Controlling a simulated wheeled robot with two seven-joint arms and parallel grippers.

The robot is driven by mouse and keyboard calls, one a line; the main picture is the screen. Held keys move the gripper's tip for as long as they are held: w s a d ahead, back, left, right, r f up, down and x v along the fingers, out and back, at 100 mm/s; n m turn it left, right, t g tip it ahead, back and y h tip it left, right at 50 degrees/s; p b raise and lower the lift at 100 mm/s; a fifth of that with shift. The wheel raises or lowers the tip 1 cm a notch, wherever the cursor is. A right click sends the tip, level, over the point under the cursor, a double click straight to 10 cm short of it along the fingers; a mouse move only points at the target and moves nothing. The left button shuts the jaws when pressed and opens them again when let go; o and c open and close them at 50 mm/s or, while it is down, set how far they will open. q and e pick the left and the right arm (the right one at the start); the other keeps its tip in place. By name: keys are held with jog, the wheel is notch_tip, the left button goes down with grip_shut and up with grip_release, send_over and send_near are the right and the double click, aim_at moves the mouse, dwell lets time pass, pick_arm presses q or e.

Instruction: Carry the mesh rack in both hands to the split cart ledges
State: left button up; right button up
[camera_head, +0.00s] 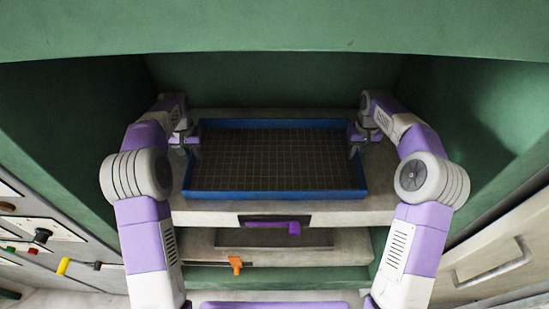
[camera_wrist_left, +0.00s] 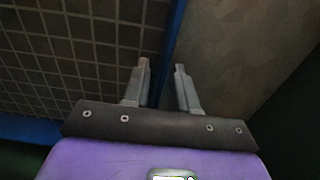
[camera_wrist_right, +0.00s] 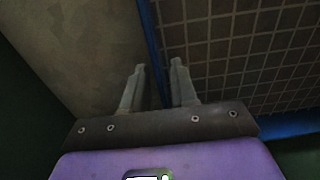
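The mesh rack, a wide tray with a blue rim (camera_head: 280,195) and a dark grid floor, lies flat on a grey slab inside a green recess in the head view. My left gripper (camera_head: 190,145) is at its left rim; in the left wrist view its fingers (camera_wrist_left: 162,75) stand apart with the blue rim (camera_wrist_left: 174,30) between them. My right gripper (camera_head: 357,143) is at the right rim; in the right wrist view its fingers (camera_wrist_right: 158,72) also stand apart on either side of the rim (camera_wrist_right: 147,25). The split cart ledges cannot be made out for certain.
The grey slab (camera_head: 220,215) shows around the rack. Green walls (camera_head: 480,110) close in on both sides and overhead. Below are a purple handle (camera_head: 285,227), an orange handle (camera_head: 235,263) and a lower shelf. A panel with a yellow handle (camera_head: 63,266) is at left, a grey bar handle (camera_head: 497,268) at right.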

pick_arm(q)
grip_shut()
pick_arm(e)
grip_shut()
pick_arm(q)
jog(key=shift+r, duration=0.1)
pick_arm(e)
jog(key=shift+r, duration=0.1)
dwell(0.8)
